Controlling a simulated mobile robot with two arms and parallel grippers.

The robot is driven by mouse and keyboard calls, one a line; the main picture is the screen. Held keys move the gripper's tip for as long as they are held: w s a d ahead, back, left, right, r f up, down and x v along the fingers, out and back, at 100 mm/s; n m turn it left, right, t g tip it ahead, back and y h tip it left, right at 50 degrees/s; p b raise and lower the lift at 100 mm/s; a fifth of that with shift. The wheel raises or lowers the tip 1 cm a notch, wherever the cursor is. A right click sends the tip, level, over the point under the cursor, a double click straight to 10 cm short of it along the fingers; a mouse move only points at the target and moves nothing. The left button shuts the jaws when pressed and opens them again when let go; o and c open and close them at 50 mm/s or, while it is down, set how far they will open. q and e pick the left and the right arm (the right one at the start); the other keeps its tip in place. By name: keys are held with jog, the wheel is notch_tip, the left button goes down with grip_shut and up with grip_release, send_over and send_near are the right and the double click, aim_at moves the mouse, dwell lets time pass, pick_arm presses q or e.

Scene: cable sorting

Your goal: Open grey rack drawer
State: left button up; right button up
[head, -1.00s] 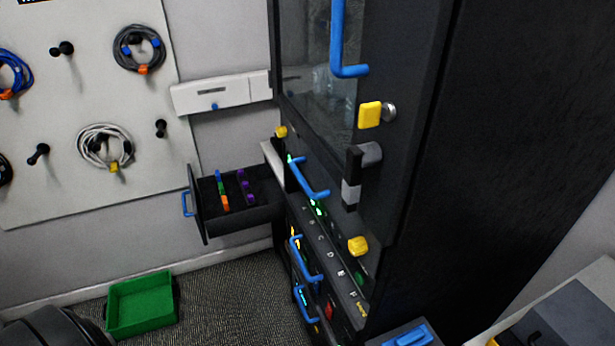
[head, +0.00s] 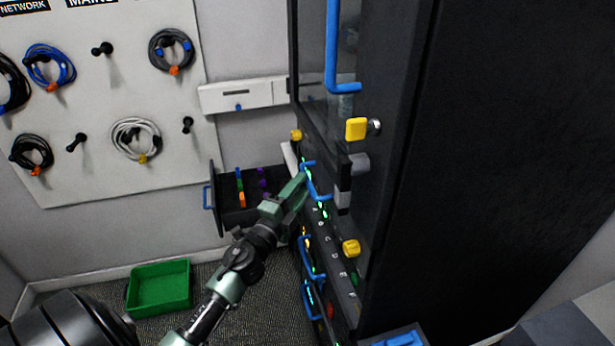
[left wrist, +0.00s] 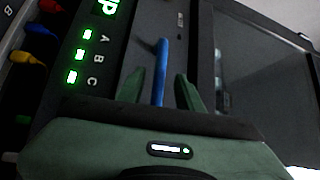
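The dark rack (head: 440,170) stands at the centre right, with several blue handles on its front. My left gripper (head: 303,180) is at the upper blue drawer handle (head: 318,190). In the left wrist view my left gripper (left wrist: 158,88) is open, its two green fingers on either side of the blue handle (left wrist: 160,70). Gaps show between the fingers and the handle. The drawer front (left wrist: 135,40) around this handle appears flush with the rack. My right gripper is not in view.
A dark drawer (head: 215,205) with coloured pieces stands pulled out left of the rack, behind my left arm. A green bin (head: 160,288) sits on the floor. A cable pegboard (head: 100,110) hangs on the wall. Yellow knobs (head: 351,248) stick out from the rack.

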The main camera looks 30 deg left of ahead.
aim_at(308, 180)
pick_arm(q)
jog(key=shift+w+a+r, duration=0.1)
jog(key=shift+w+r, duration=0.05)
jog(key=shift+w, duration=0.8)
jog(key=shift+w+r, duration=0.1)
jog(key=shift+w, duration=0.85)
grip_shut()
jog(key=shift+f, duration=0.1)
